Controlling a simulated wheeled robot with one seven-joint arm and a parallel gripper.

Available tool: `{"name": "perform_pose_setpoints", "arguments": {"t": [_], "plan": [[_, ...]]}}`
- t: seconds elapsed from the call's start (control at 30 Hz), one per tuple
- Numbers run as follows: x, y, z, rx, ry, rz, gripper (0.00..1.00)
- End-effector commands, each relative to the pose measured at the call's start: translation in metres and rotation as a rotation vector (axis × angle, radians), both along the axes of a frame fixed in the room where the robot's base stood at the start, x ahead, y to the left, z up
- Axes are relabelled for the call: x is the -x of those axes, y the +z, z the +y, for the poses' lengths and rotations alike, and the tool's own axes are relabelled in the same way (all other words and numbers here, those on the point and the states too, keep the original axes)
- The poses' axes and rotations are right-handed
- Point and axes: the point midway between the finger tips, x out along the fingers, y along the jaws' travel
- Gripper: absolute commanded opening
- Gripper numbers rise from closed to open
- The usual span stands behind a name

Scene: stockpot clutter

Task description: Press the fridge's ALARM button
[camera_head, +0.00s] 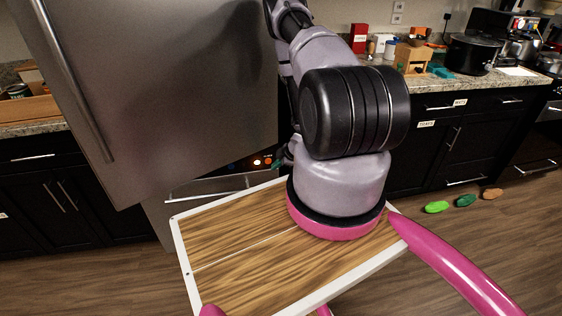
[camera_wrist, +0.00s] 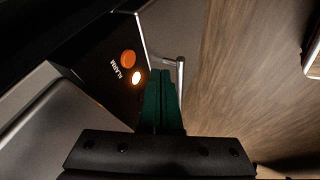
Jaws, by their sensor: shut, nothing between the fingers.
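The steel fridge (camera_head: 175,80) stands at the left in the head view. Its black control panel (camera_head: 245,165) shows low down, with a blue light, a pale lit light and an orange one. In the wrist view, the panel carries an orange round button (camera_wrist: 128,58) and a glowing pale-orange round one (camera_wrist: 136,78). The word ALARM is printed beside these two. My gripper (camera_wrist: 160,74) has its green fingers together and empty, just right of the glowing button and seemingly apart from it. In the head view, only a bit of the green fingers (camera_head: 279,163) shows behind my arm.
A bar handle (camera_wrist: 180,85) runs close to the right of my fingers. My wooden tray top (camera_head: 240,250) fills the lower head view. A counter (camera_head: 430,88) with a black pot (camera_head: 472,53) stands at the right. Several oval pieces lie on the floor (camera_head: 437,207).

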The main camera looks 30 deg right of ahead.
Motion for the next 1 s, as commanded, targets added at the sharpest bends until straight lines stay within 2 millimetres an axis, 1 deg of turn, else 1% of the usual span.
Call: {"name": "perform_pose_setpoints", "arguments": {"t": [0.03,0.1,0.2,0.33,0.5,0.83,1.0], "plan": [[-0.006,-0.010,0.004,0.000,0.005,0.000,0.00],[-0.013,-0.020,0.007,0.000,0.004,0.000,0.00],[-0.031,-0.018,0.001,0.002,0.003,-0.003,0.00],[-0.044,-0.018,-0.003,0.000,0.002,-0.002,0.00],[-0.051,-0.018,-0.005,-0.001,0.000,0.000,0.00],[-0.053,-0.018,-0.006,-0.001,0.000,0.000,0.00],[-0.068,-0.017,-0.011,0.001,0.000,-0.003,0.00]]}}
